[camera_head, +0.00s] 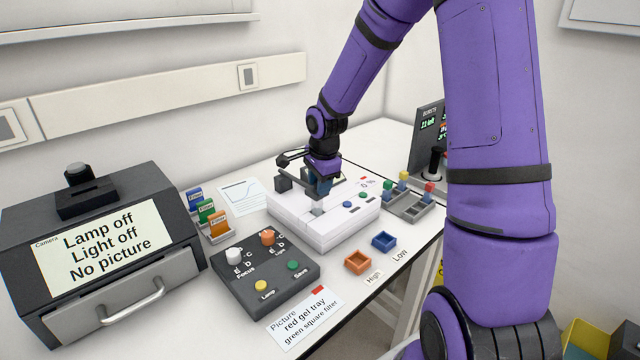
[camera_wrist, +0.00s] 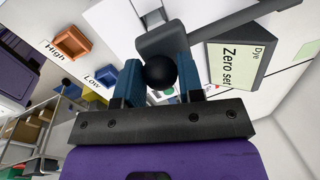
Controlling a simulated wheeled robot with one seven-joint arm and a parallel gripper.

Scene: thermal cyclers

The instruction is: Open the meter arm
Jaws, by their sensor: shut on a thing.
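The white meter (camera_head: 318,235) stands on the white bench in the head view, with a green and a blue button and a small display on top. My gripper (camera_head: 320,190) is over the meter's top. In the wrist view my gripper (camera_wrist: 158,85) has its two blue fingers on either side of a black ball knob (camera_wrist: 161,72), shut on it. The knob sits by a dark grey bar, the meter arm (camera_wrist: 163,42). My wrist hides much of the arm in the head view, so I cannot tell how far it is raised.
A dark control box (camera_head: 262,275) with knobs stands left of the meter. A dark camera box (camera_head: 110,255) is at far left. Orange (camera_head: 358,262) and blue (camera_head: 384,241) trays lie in front. A grey rack (camera_head: 408,204) with coloured-cap pieces is at right.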

